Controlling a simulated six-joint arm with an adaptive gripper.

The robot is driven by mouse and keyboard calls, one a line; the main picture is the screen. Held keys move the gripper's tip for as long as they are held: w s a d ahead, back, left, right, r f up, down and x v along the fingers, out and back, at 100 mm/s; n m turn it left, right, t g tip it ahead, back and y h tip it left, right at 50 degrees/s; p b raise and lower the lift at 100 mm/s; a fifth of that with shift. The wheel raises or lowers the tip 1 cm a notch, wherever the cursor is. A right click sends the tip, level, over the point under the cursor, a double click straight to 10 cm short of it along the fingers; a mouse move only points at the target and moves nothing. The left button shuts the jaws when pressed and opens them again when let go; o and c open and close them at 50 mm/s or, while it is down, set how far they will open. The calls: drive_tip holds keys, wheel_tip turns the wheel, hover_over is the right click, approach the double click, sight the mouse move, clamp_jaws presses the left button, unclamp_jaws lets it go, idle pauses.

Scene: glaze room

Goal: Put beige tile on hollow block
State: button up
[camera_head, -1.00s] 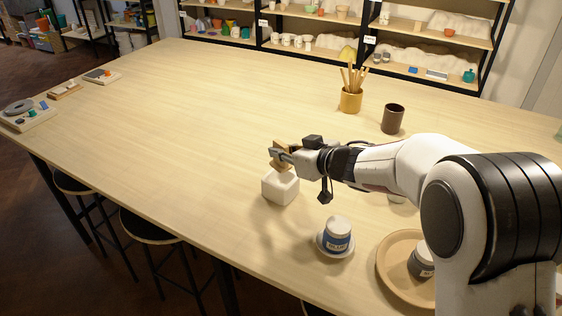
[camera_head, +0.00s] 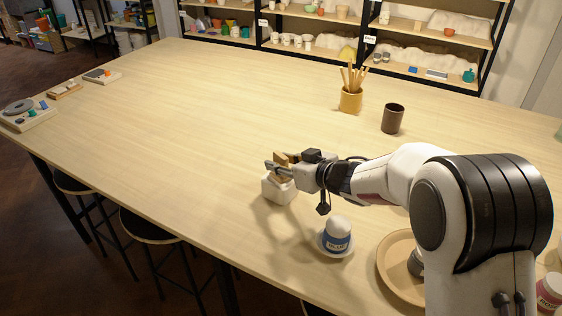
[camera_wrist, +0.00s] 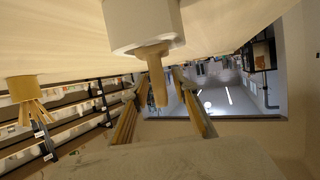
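The white hollow block (camera_head: 277,190) stands on the table; it also shows upside down at the top of the wrist view (camera_wrist: 143,24). The beige tile (camera_wrist: 155,75) meets the block's upper face in the wrist view and sticks out from it between my fingers. In the head view the tile (camera_head: 284,157) is just above the block, partly hidden by my gripper (camera_head: 277,166). In the wrist view my gripper (camera_wrist: 155,88) is open, with its fingertips on either side of the tile and visible gaps. The exact contact between tile and block is hard to see.
A blue-labelled jar (camera_head: 337,232) on a saucer stands near the front, beside a round tan tray (camera_head: 393,277). A dark cup (camera_head: 393,118) and a yellow pot of brushes (camera_head: 351,100) stand farther back. The table's left half is largely clear.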

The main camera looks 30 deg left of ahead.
drive_tip(key=shift+r, duration=0.2)
drive_tip(key=v, duration=1.2)
idle(0.4)
drive_tip(key=shift+w+r, duration=0.1)
idle(0.7)
